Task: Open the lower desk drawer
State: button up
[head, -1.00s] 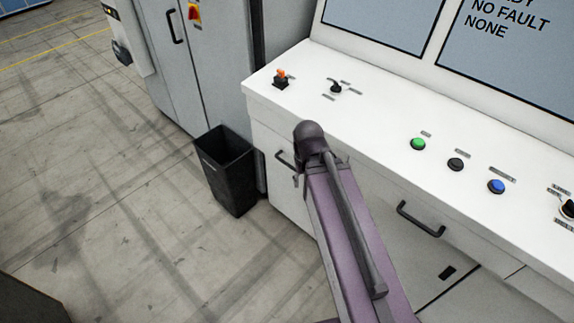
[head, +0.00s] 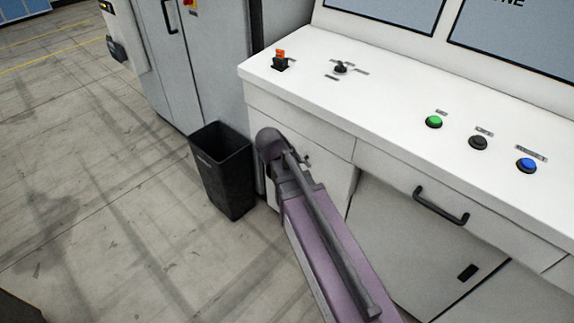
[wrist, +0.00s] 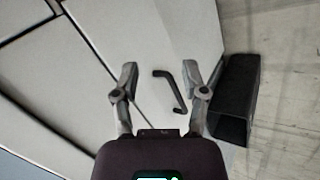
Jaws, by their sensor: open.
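The white desk (head: 430,105) has grey-white drawer and door fronts on its near side. In the wrist view a black bar handle (wrist: 171,89) shows on a desk front, between and beyond my gripper's fingers. My gripper (wrist: 172,70) is open, with one finger on each side of the handle in the picture; I see no clear contact. I cannot tell for sure which drawer this handle belongs to. In the head view my arm hides the gripper and most of the left drawer stack. Another black handle (head: 441,206) is on a front to the right.
A black bin (head: 224,172) stands on the floor close to the desk's left end; it also shows in the wrist view (wrist: 236,100). A grey cabinet (head: 190,75) stands behind it. Buttons and switches sit on the desk top. The floor at left is clear.

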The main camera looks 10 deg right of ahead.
jog(key=w+a+f+n+t+h+b, duration=0.4)
jog(key=w+a+f+b, duration=0.5)
jog(key=b, duration=1)
jog(key=w+a+t+h, duration=0.2)
jog(key=w+t, duration=0.1)
jog(key=shift+f+n+b, duration=0.2)
jog(key=shift+n+b, duration=0.15)
jog(key=shift+n, duration=0.05)
jog(key=shift+d, duration=0.1)
jog(key=b+x, duration=0.1)
jog(key=x, duration=0.5)
jog(key=b+x, duration=0.1)
jog(key=x, duration=0.6)
jog(key=shift+w+d+r+b, duration=0.1)
jog(key=shift+d+r+b, duration=0.05)
jog(key=shift+d+b, duration=0.25)
grip_shut()
